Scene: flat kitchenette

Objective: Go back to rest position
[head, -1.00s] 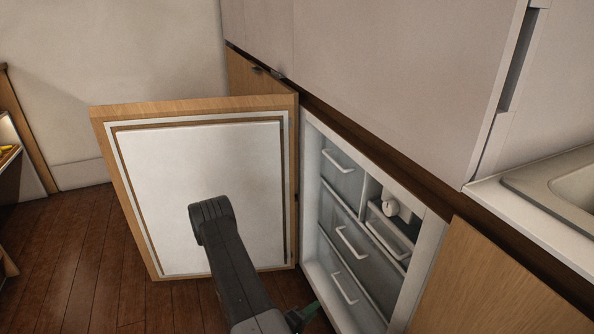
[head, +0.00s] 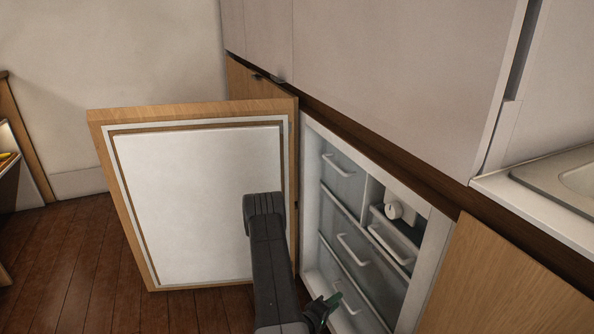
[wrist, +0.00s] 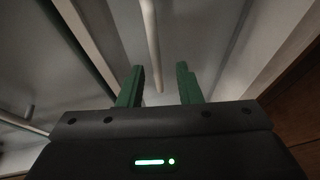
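In the head view my gripper (head: 325,308) is at the lower middle, in front of the fridge's lower drawers, partly hidden by my dark arm. The fridge door (head: 200,205) stands wide open to the left. The drawers inside the fridge (head: 345,245) look shut.
A wooden panel (head: 510,275) and a counter with a sink (head: 560,180) are at the right. Dark wooden floor (head: 75,255) is clear at the left. The open door is close to my arm.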

